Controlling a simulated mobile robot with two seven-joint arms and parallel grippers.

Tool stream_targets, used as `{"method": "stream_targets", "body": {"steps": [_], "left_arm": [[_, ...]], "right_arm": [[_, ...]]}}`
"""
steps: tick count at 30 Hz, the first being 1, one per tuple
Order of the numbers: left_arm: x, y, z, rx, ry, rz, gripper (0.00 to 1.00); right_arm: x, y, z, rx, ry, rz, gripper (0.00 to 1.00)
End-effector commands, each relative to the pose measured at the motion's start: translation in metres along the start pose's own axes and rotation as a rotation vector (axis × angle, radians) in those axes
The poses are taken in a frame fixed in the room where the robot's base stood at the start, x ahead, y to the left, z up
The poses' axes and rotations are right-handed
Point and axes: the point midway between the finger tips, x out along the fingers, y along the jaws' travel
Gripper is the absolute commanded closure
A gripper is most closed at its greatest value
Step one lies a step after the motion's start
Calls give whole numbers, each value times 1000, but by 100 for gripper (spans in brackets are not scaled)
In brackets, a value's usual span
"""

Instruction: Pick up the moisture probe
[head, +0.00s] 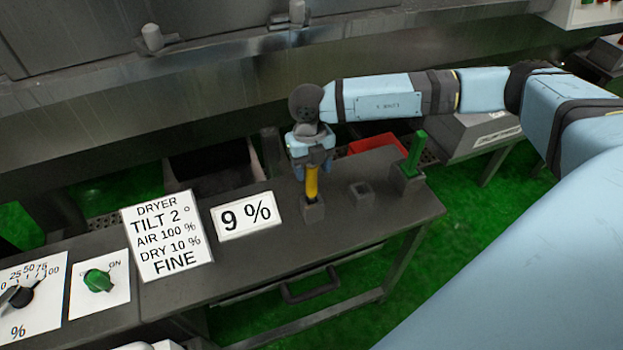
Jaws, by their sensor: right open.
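A yellow upright handle (312,183), which looks like the moisture probe, stands in a small dark square holder (313,210) on the dark bench. No label on it can be read. My right gripper (313,170) points down over its top, with its blue-tipped fingers open around or just beside the upper handle. The wrist hides the handle's top, and I cannot tell whether the fingers touch it. A green upright handle (415,153) stands in another holder to the right. My left gripper is not in view.
A "9 %" sign (246,216) and a dryer settings sign (166,236) stand to the left, beside a green knob (98,281). A red bin (378,143) lies behind the bench (330,240).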

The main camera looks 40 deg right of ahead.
Motion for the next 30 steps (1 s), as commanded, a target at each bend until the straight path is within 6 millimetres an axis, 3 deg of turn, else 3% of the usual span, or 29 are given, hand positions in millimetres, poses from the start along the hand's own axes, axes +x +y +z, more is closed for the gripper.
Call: {"method": "stream_targets", "body": {"steps": [4, 11, 19, 30], "left_arm": [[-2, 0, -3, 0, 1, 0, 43], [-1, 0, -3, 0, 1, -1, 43], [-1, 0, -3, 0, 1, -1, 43], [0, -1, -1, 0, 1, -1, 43]], "right_arm": [[13, 1, 0, -1, 1, 1, 43], [15, 1, 0, -1, 1, 1, 43], [15, 1, 0, -1, 0, 1, 100], [8, 1, 0, -1, -2, 3, 100]]}}
